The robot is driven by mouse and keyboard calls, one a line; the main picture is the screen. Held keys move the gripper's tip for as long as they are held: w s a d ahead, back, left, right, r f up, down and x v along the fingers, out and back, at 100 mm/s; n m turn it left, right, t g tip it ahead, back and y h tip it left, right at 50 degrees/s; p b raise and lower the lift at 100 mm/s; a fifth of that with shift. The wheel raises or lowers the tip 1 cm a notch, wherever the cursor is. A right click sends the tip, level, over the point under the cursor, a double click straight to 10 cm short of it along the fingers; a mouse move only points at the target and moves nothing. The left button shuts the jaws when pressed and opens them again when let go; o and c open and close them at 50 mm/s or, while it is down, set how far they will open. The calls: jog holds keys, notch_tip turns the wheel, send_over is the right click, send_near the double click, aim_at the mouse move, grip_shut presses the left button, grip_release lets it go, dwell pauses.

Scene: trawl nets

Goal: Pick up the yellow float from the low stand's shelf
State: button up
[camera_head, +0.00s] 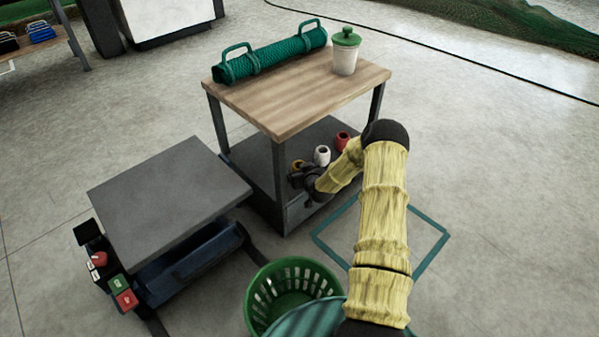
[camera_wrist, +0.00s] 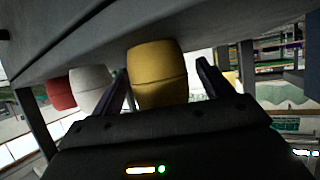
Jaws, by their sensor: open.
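The yellow float (camera_wrist: 157,75) stands between the two open fingers of my gripper (camera_wrist: 165,85) in the wrist view, which looks upside down. In the head view only a small part of the yellow float (camera_head: 298,164) shows behind my gripper (camera_head: 292,178). The float is on the lower shelf (camera_head: 270,172) of the low stand with the wooden top (camera_head: 300,95). I cannot tell whether the fingers touch it. A white float (camera_head: 322,155) and a red float (camera_head: 343,140) stand in a row on the same shelf, farther right in the head view.
The wooden top and the stand's dark legs (camera_head: 279,170) frame the shelf around my arm. A rolled green net (camera_head: 270,58) and a lidded jar (camera_head: 345,55) are on top. A grey-topped cart (camera_head: 170,190) stands left, a green basket (camera_head: 290,285) in front.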

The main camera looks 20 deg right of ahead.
jog(key=c, duration=1.1)
jog(key=shift+o, duration=0.2)
notch_tip(320, 180, up, 10)
jog(key=p, duration=0.6)
